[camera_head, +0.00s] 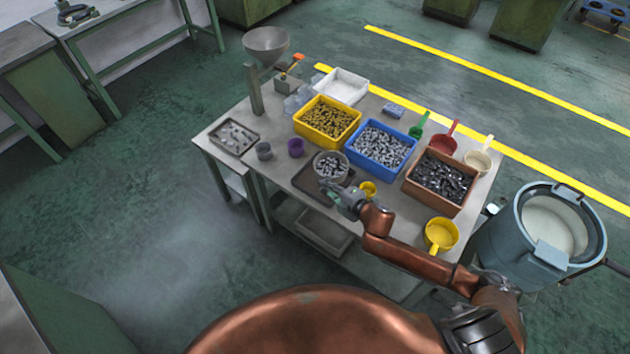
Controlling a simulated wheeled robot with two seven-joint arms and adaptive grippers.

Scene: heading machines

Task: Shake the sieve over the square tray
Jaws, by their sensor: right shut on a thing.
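A round sieve (331,177) filled with small grey metal pieces is at the front middle of the workbench. It is over the dark square tray (309,184), which shows mostly to its left and front. My right gripper (333,188) is at the sieve's near side and is shut on it; the fingers are small and partly hidden against it. I cannot tell how high the sieve is above the tray. My left gripper is not in view.
Yellow (327,121), blue (380,146) and orange-brown (440,181) bins of parts stand behind and right of the sieve. A yellow scoop (440,235) and blue barrel (540,240) are at right.

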